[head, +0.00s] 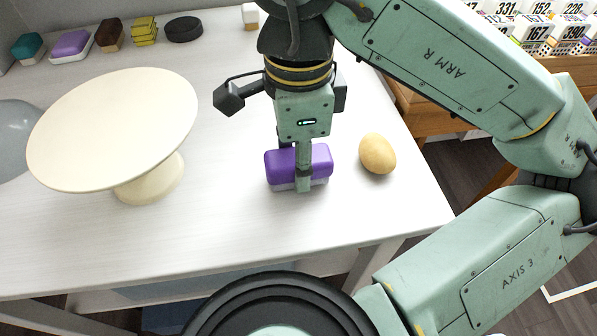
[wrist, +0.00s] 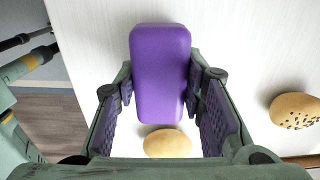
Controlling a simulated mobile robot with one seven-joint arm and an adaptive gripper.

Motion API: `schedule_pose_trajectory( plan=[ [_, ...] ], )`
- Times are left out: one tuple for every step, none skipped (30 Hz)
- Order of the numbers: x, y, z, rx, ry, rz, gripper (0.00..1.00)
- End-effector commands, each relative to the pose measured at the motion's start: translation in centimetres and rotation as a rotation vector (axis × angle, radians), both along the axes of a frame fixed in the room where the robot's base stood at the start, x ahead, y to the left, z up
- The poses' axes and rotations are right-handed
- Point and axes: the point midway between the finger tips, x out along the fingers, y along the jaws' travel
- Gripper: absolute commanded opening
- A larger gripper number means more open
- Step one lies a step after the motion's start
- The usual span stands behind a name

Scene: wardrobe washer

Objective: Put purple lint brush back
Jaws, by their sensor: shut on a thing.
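A purple block-shaped brush with a pale underside, the purple lint brush (head: 318,160), is between the fingers of my gripper (head: 298,170) over the right part of the white table (head: 240,225). In the wrist view the purple lint brush (wrist: 160,70) lies lengthwise, with one finger of my gripper (wrist: 160,92) against each long side. My gripper is shut on it. I cannot tell whether its underside touches the table. A similar purple block on a white base (head: 72,45) stands in the row at the back left.
A cream cake stand (head: 110,125) fills the left middle. A yellow-brown rounded object (head: 377,153) lies right of my gripper. The back row also holds a teal block (head: 28,47), brown block (head: 110,35), yellow stack (head: 144,31) and black disc (head: 184,29). The front table is clear.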

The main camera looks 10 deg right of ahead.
Motion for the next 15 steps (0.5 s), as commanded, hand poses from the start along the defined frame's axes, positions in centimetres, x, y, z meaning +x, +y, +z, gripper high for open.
schedule_pose_trajectory(
  plan=[
    [0.00,0.00,-0.22,0.000,0.000,0.000,0.09],
    [0.00,0.00,-0.28,0.000,0.000,0.000,0.09],
    [0.00,0.00,-0.36,0.000,0.000,0.000,0.09],
    [0.00,0.00,-0.42,0.000,0.000,0.000,0.09],
    [0.00,0.00,-0.48,0.000,0.000,0.000,0.09],
    [0.00,0.00,-0.41,0.000,0.000,0.000,0.38],
    [0.00,0.00,-0.37,0.000,0.000,0.000,0.40],
    [0.00,0.00,-0.37,0.000,0.000,0.000,0.42],
    [0.00,0.00,-0.37,0.000,0.000,0.000,0.44],
    [0.00,0.00,-0.37,0.000,0.000,0.000,0.46],
    [0.00,0.00,-0.37,0.000,0.000,0.000,0.48],
    [0.00,0.00,-0.37,0.000,0.000,0.000,0.51],
    [0.00,0.00,-0.37,0.000,0.000,0.000,0.53],
    [0.00,0.00,-0.37,0.000,0.000,0.000,0.55],
    [0.00,0.00,-0.37,0.000,0.000,0.000,0.58]
  ],
)
